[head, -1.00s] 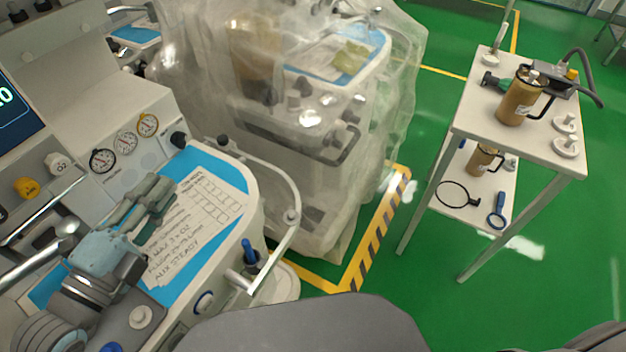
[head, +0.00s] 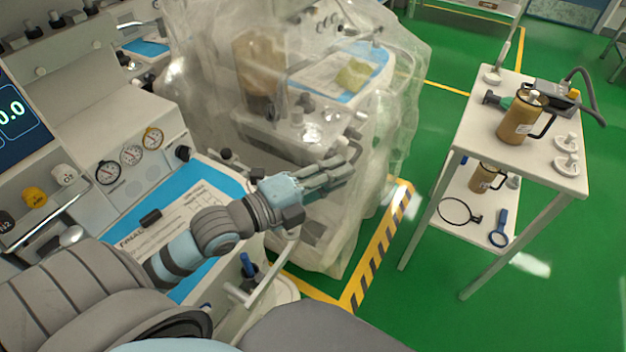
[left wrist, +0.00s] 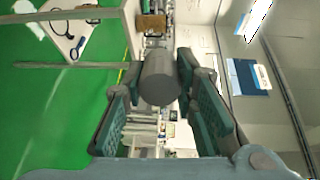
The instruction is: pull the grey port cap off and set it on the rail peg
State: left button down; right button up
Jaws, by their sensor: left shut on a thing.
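My left gripper (head: 335,172) is stretched out past the near cart's right edge, in front of the plastic-draped cart. In the left wrist view my left gripper (left wrist: 162,75) is shut on a smooth grey cylinder, the grey port cap (left wrist: 160,80), held between its green-padded fingers. In the head view I cannot make the cap out clearly among the fingers. A white rail (head: 268,283) with a short pale stub (head: 238,291) runs along the near cart's front right; I cannot tell whether this stub is the rail peg. My right gripper is not in view.
The near cart's blue top (head: 222,172) carries a written sheet and a short dark cylinder (head: 150,217). A blue-handled item (head: 247,264) stands by the rail. The draped cart (head: 390,110) is close behind my gripper. A white trolley (head: 470,140) stands right; green floor lies between.

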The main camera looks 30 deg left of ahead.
pick_arm(q)
jog(key=w+a+f+n+g+y+p, duration=0.4)
jog(key=a+f+n+g+y+p, duration=0.4)
jog(key=n+y, duration=0.3)
jog(key=s+f+n+g+h+p, duration=0.1)
jog(key=s+n+g+h+p, duration=0.3)
jog(key=s+n+g+p, duration=0.3)
jog(key=n, duration=0.5)
jog(key=shift+s+f+g+p, duration=0.15)
jog(key=shift+s+g+p, duration=0.15)
jog(key=shift+s+p, duration=0.05)
jog(key=shift+w, duration=0.1)
notch_tip(320, 180, down, 6)
jog(key=b, duration=0.3)
jog(key=shift+r, duration=0.2)
jog(key=shift+a, duration=0.1)
